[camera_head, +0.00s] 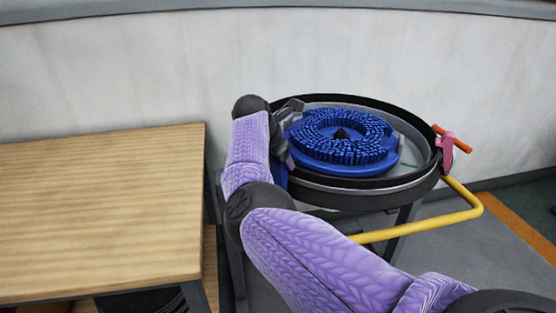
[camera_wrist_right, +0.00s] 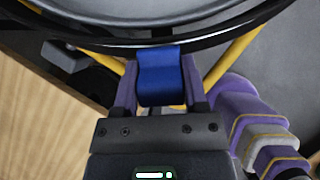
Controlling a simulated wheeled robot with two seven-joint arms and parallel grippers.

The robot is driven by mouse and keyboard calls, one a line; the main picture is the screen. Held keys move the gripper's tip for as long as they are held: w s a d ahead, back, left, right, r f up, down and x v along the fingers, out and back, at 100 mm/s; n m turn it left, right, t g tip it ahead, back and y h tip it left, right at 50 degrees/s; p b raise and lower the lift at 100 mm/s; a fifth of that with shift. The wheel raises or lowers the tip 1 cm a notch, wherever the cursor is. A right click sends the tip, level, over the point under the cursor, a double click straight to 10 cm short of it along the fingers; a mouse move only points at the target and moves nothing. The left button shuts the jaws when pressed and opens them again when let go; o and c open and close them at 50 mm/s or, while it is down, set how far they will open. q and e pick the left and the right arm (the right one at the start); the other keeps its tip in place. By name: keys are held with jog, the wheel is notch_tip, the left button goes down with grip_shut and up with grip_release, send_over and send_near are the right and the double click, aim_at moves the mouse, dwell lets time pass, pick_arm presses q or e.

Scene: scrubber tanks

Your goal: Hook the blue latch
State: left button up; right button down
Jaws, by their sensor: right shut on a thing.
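The blue latch (camera_wrist_right: 161,80) is a wide blue strap at the rim of the round tank (camera_wrist_right: 222,30). In the wrist view my right gripper (camera_wrist_right: 161,68) is shut on it, with one finger on each side. The latch's upper end meets the dark rim; whether it is hooked there cannot be told. In the head view my right gripper (camera_head: 287,148) is at the tank's left side, partly hidden by my own arm. A piece of the blue latch (camera_head: 280,176) shows below it. My left gripper is not in view.
A round blue brush (camera_head: 345,167) lies inside the tank. A pink latch (camera_head: 447,151) with an orange-red handle (camera_head: 455,139) is on the right rim. A yellow bar (camera_head: 470,208) sticks out at the right. A bare wooden table (camera_head: 100,215) stands at the left, close to my arm.

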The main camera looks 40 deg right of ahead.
jog(key=shift+d, duration=0.2)
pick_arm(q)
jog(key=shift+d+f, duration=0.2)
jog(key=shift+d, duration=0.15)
pick_arm(e)
jog(key=shift+w+d+f, duration=0.1)
jog(key=shift+d, duration=0.5)
jog(key=shift+c, duration=0.6)
grip_release()
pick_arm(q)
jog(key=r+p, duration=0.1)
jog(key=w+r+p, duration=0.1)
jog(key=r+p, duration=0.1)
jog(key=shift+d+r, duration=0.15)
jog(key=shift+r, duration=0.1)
pick_arm(e)
jog(key=v, duration=0.9)
jog(key=shift+r, duration=0.45)
